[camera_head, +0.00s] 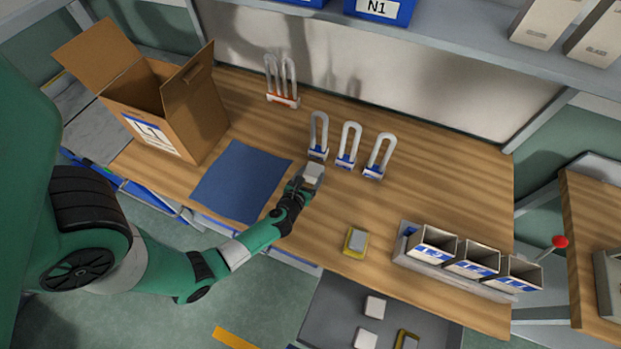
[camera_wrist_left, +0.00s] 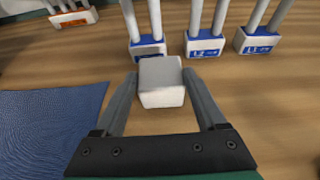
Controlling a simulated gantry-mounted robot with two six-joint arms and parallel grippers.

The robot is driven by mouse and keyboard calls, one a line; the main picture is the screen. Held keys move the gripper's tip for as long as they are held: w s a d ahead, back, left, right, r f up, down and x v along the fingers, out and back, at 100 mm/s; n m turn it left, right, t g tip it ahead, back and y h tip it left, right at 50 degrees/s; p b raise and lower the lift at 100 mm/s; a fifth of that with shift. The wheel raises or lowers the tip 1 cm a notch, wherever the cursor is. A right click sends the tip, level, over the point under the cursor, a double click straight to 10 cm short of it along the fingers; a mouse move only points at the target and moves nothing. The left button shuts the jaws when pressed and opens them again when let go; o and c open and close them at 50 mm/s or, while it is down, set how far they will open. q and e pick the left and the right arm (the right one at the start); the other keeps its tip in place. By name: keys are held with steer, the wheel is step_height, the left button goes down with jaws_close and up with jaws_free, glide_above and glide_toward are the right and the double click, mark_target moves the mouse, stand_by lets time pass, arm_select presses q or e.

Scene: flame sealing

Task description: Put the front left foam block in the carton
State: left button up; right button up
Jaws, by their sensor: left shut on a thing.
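My left gripper (camera_head: 305,182) is shut on a light grey foam block (camera_head: 313,173). In the left wrist view the same foam block (camera_wrist_left: 161,82) sits between the two fingertips of my left gripper (camera_wrist_left: 162,90). The block is in front of the leftmost blue-based U-shaped stand; I cannot tell whether it touches the wood. The open cardboard carton (camera_head: 196,122), with a white label on its front, stands at the left back of the table. Its flaps are spread and its inside is mostly hidden. My right gripper is not in view.
A blue mat (camera_head: 240,182) lies between carton and gripper. Three blue-based U-shaped stands (camera_head: 348,142) and an orange-based one (camera_head: 282,85) stand behind. A yellow-edged block (camera_head: 356,242) and a bin rack (camera_head: 463,262) are at right. A grey tray (camera_head: 330,300) holds more blocks.

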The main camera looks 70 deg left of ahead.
arm_select(q)
steer(key=shift+f, duration=0.25)
steer(key=o, duration=1.2)
steer(key=shift+r, duration=0.1)
steer(key=shift+o, duration=0.2)
steer(key=shift+r, duration=0.1)
steer(key=shift+s+d+r+p, duration=0.1)
steer(key=shift+d+r+p, duration=0.05)
steer(key=shift+p, duration=0.15)
steer(key=p+v, duration=0.1)
steer(key=v, duration=1)
steer(key=shift+s+d+p, duration=0.2)
steer(key=shift+d+p, duration=0.05)
steer(key=shift+p, duration=0.15)
